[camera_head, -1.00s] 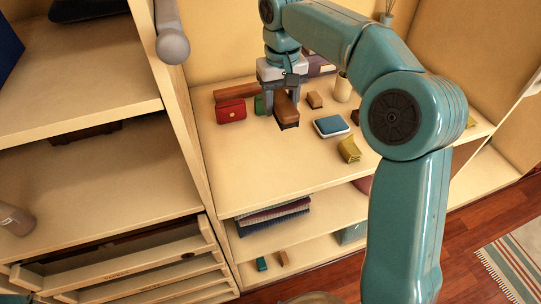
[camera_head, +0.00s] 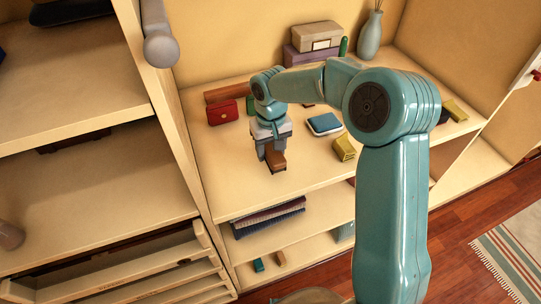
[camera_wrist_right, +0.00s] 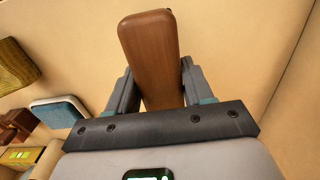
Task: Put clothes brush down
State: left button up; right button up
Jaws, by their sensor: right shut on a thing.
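The clothes brush (camera_head: 276,161) is a brown wooden block with a dark underside. My right gripper (camera_head: 268,147) is shut on it, above the bare front part of the cream shelf top (camera_head: 232,163). In the right wrist view the brush (camera_wrist_right: 150,48) sits between the two grey fingers and sticks out past their tips. Its underside is hidden there. I cannot tell whether the brush touches the surface. My left gripper is not in view.
A red purse (camera_head: 223,112) lies left of the gripper. A blue-and-white box (camera_head: 324,124) and a yellow item (camera_head: 345,148) lie to the right. Stacked boxes (camera_head: 314,40) and a vase (camera_head: 369,36) stand behind. The shelf front around the brush is clear.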

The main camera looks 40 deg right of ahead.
aim_at(270, 156)
notch_tip(270, 156, down, 3)
jog(key=shift+w+a, duration=0.1)
jog(key=shift+w, duration=0.05)
jog(key=shift+f, duration=0.2)
jog(key=shift+f, duration=0.25)
jog(key=o, duration=1)
jog(key=shift+r, duration=0.1)
